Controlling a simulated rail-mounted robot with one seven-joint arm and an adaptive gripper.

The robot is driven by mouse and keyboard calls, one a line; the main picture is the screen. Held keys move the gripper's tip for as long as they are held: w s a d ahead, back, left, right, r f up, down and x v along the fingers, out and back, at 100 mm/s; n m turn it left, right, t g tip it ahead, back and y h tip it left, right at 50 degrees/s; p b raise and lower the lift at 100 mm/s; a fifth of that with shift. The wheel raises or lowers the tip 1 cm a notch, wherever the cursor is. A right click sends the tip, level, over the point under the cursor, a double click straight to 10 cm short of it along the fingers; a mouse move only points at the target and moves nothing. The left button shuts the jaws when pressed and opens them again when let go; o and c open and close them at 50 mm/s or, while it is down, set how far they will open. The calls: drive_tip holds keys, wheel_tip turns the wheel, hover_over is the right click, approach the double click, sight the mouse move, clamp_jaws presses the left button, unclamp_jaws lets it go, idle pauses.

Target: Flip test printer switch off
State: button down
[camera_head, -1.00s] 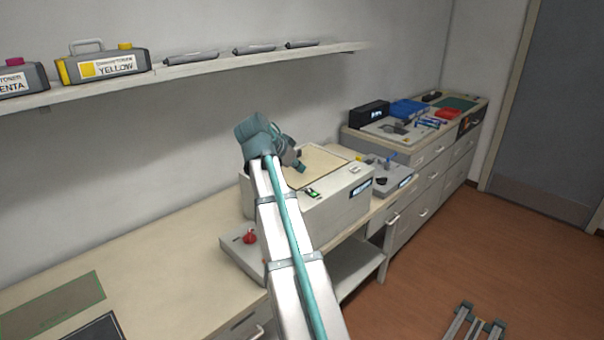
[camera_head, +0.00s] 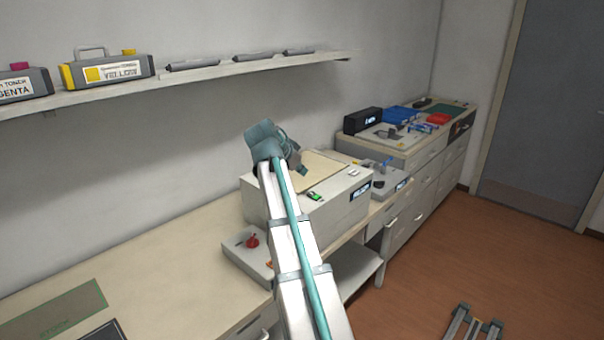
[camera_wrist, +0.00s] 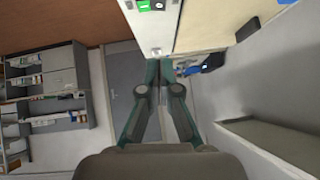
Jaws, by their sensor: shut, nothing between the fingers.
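The test printer appears to be the light grey box (camera_head: 335,212) on the counter, with a small display on its front right. A green-lit switch (camera_head: 314,196) with a dark part sits on its top near the front edge. The switch shows partly at the top edge of the wrist view (camera_wrist: 144,5), beside a dark part. My gripper (camera_head: 304,172) is over the printer's top, close behind the switch in the head view. In the wrist view my gripper (camera_wrist: 158,64) has its fingers together and empty, pointing toward the printer. Contact with the printer cannot be told.
A grey unit with a red knob (camera_head: 251,241) stands left of the printer. Another small device (camera_head: 383,180) stands to its right. A shelf (camera_head: 210,74) with toner cartridges (camera_head: 108,70) runs along the wall above.

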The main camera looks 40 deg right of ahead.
drive_tip(key=p, duration=0.2)
hover_over(314, 192)
drive_tip(key=s+a, duration=0.1)
drive_tip(key=a, duration=0.1)
wheel_tip(314, 192, down, 5)
drive_tip(key=shift+s+a+f, duration=0.15)
wheel_tip(314, 192, down, 2)
drive_tip(key=shift+f+p, duration=0.15)
drive_tip(key=shift+p, duration=0.45)
drive_tip(key=shift+w+f+p, duration=0.15)
drive_tip(key=shift+f, duration=0.4)
drive_tip(key=shift+w+f+p, duration=0.15)
drive_tip(key=shift+f, duration=0.35)
drive_tip(key=shift+a, duration=0.1)
drive_tip(key=shift+w+a+f, duration=0.1)
drive_tip(key=shift+w+f, duration=0.05)
drive_tip(key=shift+w, duration=0.05)
drive_tip(key=shift+s+d, duration=0.2)
drive_tip(key=shift+s, duration=0.1)
